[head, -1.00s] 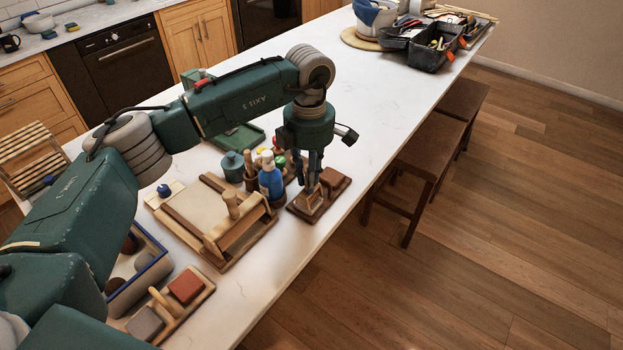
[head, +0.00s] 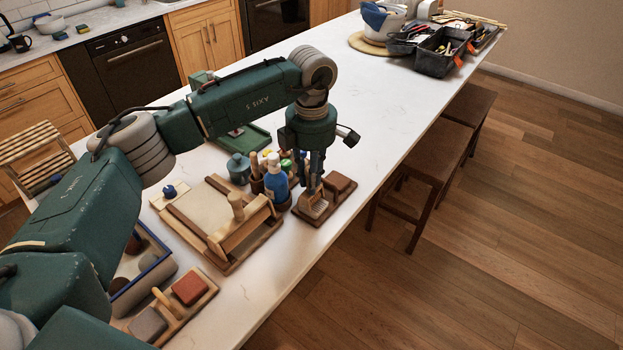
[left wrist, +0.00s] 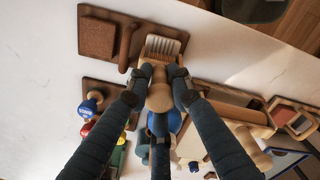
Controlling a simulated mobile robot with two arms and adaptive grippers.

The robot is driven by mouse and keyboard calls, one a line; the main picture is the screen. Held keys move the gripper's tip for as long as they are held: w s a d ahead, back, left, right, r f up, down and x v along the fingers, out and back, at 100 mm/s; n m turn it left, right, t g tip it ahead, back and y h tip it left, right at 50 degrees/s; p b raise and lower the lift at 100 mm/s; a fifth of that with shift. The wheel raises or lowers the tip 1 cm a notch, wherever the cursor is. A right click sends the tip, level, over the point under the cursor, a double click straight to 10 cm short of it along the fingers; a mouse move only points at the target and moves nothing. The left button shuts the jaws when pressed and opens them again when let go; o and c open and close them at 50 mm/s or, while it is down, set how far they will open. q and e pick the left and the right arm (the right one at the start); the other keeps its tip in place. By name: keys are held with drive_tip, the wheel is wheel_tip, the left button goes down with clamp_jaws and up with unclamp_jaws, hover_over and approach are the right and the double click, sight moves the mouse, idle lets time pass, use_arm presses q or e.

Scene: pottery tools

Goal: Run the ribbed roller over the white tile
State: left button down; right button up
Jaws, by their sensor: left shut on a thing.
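The ribbed piece that I take for the ribbed roller (head: 314,207) is at the right end of the tool group, at a dark wooden board. It shows pale ribs in the left wrist view (left wrist: 163,46). My left gripper (head: 313,189) points straight down over it, shut on its wooden handle (left wrist: 159,97). I cannot tell whether the roller still touches the board. A pale slab in a wooden frame (head: 204,205) lies to the left; I cannot tell whether it is the white tile. My right gripper is not in view.
The dark board (head: 325,204) also bears a brown block (head: 339,183). A blue bottle (head: 276,184) and tool pots stand close left of my gripper. A small board with red and grey blocks (head: 172,308) lies nearer.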

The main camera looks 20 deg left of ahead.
use_arm(q)
drive_tip(key=shift+a+f, duration=0.1)
drive_tip(key=shift+a, duration=0.05)
drive_tip(key=shift+w+a, duration=0.15)
drive_tip(key=shift+a, duration=0.15)
drive_tip(key=shift+d, duration=0.65)
drive_tip(key=shift+s+d+b, duration=0.1)
drive_tip(key=shift+s+b, duration=0.1)
drive_tip(key=shift+b, duration=0.1)
drive_tip(key=shift+s+d, duration=0.15)
drive_tip(key=shift+d, duration=0.3)
idle(0.3)
